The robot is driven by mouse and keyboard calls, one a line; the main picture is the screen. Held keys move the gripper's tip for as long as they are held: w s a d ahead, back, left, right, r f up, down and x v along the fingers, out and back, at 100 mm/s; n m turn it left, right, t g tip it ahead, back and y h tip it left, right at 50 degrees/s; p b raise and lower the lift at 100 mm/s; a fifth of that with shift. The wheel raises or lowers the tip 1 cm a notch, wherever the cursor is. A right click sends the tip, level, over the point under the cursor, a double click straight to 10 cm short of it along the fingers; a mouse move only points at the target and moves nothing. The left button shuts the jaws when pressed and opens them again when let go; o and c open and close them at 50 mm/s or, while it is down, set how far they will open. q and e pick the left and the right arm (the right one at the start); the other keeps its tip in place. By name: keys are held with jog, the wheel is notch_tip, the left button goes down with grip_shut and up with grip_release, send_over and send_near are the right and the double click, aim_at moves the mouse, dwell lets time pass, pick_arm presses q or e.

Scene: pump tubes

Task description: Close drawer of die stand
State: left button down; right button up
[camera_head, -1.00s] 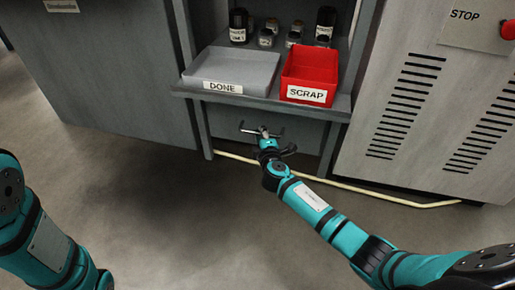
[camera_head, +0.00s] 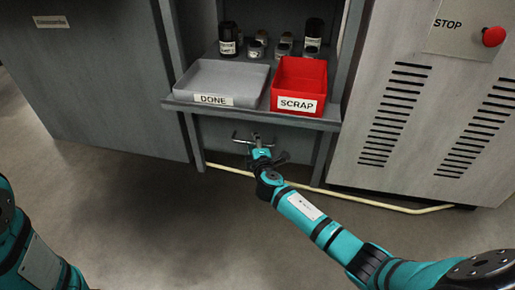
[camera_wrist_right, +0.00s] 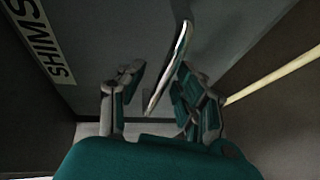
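The die stand (camera_head: 188,118) has a shelf with a lower grey front (camera_head: 215,135) under it. A thin metal handle (camera_head: 240,140) shows there, and in the right wrist view it is a silver bar (camera_wrist_right: 168,70) on a grey face labelled SHIMS (camera_wrist_right: 42,42). My right gripper (camera_head: 262,143) is at this handle below the shelf. In the right wrist view its two fingers (camera_wrist_right: 160,95) are apart, with the bar between them, close to the right finger. I cannot tell whether they touch. How far the drawer stands out is unclear. My left gripper is out of view.
A grey DONE tray (camera_head: 183,88) and a red SCRAP bin (camera_head: 300,72) stand on the shelf above my right gripper. Several jars (camera_head: 228,38) are behind them. A pale cable (camera_head: 395,207) runs along the floor. A grey cabinet with a red STOP button (camera_head: 493,37) is at right.

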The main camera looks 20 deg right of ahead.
jog(key=v, duration=1.1)
jog(key=shift+s+r, duration=0.2)
jog(key=shift+s, duration=0.15)
